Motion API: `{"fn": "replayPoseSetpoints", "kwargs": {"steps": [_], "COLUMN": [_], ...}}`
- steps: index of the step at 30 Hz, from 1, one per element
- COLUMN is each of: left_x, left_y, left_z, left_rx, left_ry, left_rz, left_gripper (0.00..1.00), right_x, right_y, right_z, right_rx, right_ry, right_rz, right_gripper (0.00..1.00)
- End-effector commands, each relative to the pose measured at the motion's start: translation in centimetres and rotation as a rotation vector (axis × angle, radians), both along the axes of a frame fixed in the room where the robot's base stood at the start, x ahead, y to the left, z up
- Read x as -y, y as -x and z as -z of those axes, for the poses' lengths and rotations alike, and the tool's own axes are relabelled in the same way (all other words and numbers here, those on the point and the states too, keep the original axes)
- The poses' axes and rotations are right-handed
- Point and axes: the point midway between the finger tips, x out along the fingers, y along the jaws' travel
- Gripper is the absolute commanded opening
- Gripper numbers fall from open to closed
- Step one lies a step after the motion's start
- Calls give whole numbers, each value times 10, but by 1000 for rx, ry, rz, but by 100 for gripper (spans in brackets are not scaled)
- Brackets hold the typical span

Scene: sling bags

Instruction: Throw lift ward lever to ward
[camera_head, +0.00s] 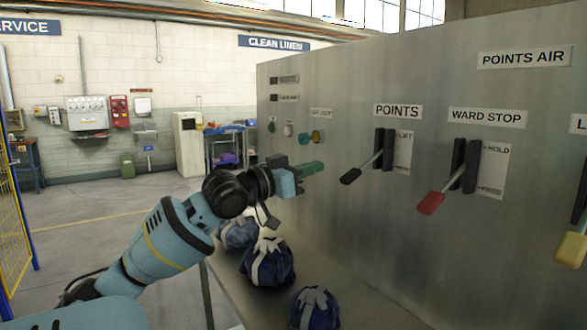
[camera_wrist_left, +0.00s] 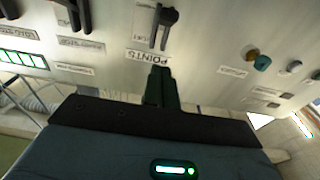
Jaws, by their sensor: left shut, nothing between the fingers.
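A lever with a yellow handle (camera_head: 572,247) stands out from the grey panel at the right edge of the head view. The label above it (camera_head: 579,124) is cut off after an "L", so I cannot read its name. Its slot and upper part are mostly out of frame. My left gripper (camera_head: 316,167) is shut and empty, in front of the panel to the left of the POINTS lever, well away from the yellow handle. Its shut fingers (camera_wrist_left: 161,88) show in the left wrist view below the POINTS label. My right gripper is in neither view.
The black POINTS lever (camera_head: 351,175) and red WARD STOP lever (camera_head: 431,203) jut out between my left gripper and the yellow handle. Coloured knobs (camera_head: 312,137) sit left of POINTS. Blue sling bags (camera_head: 268,264) lie on the shelf below. Open floor is at left.

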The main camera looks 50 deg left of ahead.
Motion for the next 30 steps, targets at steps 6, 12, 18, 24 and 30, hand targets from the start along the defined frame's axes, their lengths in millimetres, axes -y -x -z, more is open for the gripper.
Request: {"fn": "replayPoseSetpoints", "kwargs": {"steps": [6, 12, 18, 24, 30], "left_x": [-2, -3, -3, -3, -3], "left_y": [23, 32, 32, 32, 32], "left_z": [5, 6, 6, 6, 6], "left_rx": [1, 0, 0, 0, 0], "left_ry": [2, 0, -1, -1, -1], "left_rz": [-1, -1, -1, -1, -1], "left_gripper": [0, 0, 0, 0, 0], "right_x": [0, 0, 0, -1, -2], "right_y": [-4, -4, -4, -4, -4], "right_z": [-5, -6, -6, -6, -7], "right_rx": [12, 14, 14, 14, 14], "right_ry": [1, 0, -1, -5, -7], "right_rz": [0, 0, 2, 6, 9], "right_gripper": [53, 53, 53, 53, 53]}}
